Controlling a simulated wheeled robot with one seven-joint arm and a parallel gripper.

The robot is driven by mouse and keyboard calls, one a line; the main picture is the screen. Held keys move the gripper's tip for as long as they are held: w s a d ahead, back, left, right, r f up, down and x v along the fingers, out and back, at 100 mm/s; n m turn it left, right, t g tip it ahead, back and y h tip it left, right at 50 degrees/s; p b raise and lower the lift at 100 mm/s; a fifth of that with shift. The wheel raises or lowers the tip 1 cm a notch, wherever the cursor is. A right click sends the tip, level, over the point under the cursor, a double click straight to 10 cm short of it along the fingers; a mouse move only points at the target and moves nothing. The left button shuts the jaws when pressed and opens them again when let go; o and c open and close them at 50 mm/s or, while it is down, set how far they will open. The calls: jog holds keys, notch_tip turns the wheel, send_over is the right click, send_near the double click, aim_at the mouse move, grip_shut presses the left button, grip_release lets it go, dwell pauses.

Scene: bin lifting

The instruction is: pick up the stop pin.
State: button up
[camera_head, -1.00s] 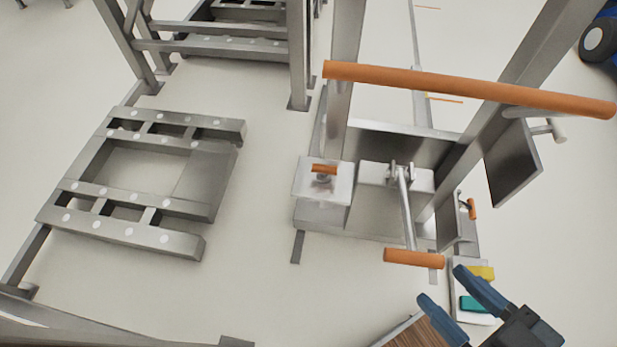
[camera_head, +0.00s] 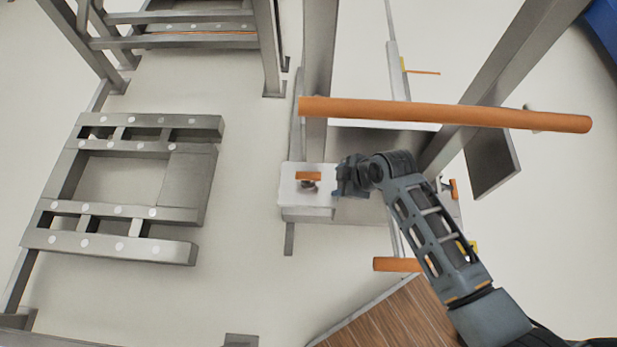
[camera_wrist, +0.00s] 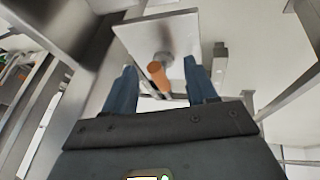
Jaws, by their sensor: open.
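The stop pin (camera_head: 308,176) has an orange cross handle on a short metal stem. It stands in a pale metal block (camera_head: 300,200) near the middle of the head view. My gripper (camera_head: 342,178) is just to the right of the pin there, apart from it in that picture. In the wrist view my gripper (camera_wrist: 160,66) is open, with a blue finger on each side of the picture of the orange handle (camera_wrist: 157,74). The handle appears between the fingers, and I cannot tell how deep it is between them. The plate behind it (camera_wrist: 150,32) also shows.
A long orange bar (camera_head: 440,114) crosses above the block, in front of steel posts (camera_head: 500,80). A second orange handle (camera_head: 397,265) is below my arm. A steel frame (camera_head: 120,242) lies at left. A wooden surface (camera_head: 385,315) is at the bottom. Open floor lies between frame and block.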

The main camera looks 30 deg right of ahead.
aim_at(319, 175)
jog(key=w, duration=0.2)
jog(key=w+n+g, duration=0.1)
jog(key=shift+w+a+r+y, duration=0.3)
jog(key=shift+a+r+y, duration=0.05)
jog(key=shift+r+y, duration=0.05)
jog(key=shift+a+x, duration=0.15)
jog(key=shift+x, duration=1.8)
jog(key=shift+a+x, duration=0.15)
jog(key=shift+x, duration=1.75)
jog(key=shift+w+r, duration=0.1)
jog(key=shift+c, duration=0.3)
grip_shut()
